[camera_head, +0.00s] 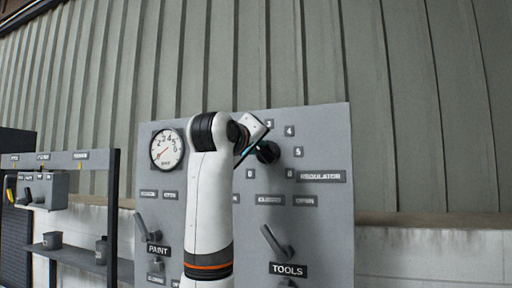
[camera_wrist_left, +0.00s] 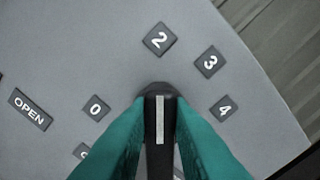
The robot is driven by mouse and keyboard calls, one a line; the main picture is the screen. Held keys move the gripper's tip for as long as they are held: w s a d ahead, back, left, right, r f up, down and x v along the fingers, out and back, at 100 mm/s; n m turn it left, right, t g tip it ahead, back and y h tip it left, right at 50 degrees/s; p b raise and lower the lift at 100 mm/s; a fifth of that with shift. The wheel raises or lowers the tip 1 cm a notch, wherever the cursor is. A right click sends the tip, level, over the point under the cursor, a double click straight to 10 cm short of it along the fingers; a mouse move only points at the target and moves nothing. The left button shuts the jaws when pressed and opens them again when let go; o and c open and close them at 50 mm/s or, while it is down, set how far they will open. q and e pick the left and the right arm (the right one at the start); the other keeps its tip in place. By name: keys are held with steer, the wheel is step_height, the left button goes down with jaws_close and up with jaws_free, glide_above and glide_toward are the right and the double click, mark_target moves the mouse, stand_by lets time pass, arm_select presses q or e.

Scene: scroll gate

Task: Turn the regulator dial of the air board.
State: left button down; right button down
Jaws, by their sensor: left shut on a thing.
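The regulator dial (camera_head: 268,152) is a dark knob on the grey air board (camera_head: 325,225), above the REGULATOR label (camera_head: 321,176). My left gripper (camera_head: 258,147) reaches it from the left and partly hides it. In the left wrist view the teal fingers of the left gripper (camera_wrist_left: 160,112) are shut on both sides of the dial (camera_wrist_left: 159,92). Its white pointer line runs straight up the picture, toward the 2 plate (camera_wrist_left: 160,39). Plates 3 and 4 lie to the right and a 0 plate to the left. My right gripper is not in view.
A round gauge (camera_head: 167,149) with a red needle sits at the board's upper left. A dark shelf rack (camera_head: 113,215) stands at the left. My left arm covers the board's middle.

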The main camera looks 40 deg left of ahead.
arm_select(q)
steer(key=c, duration=1.3)
jaws_free()
steer(key=shift+s+r, duration=0.1)
steer(key=shift+s, duration=0.05)
steer(key=b+v, duration=0.6)
steer(key=v, duration=0.6)
steer(key=shift+s+a+b, duration=0.1)
steer(key=shift+b, duration=0.3)
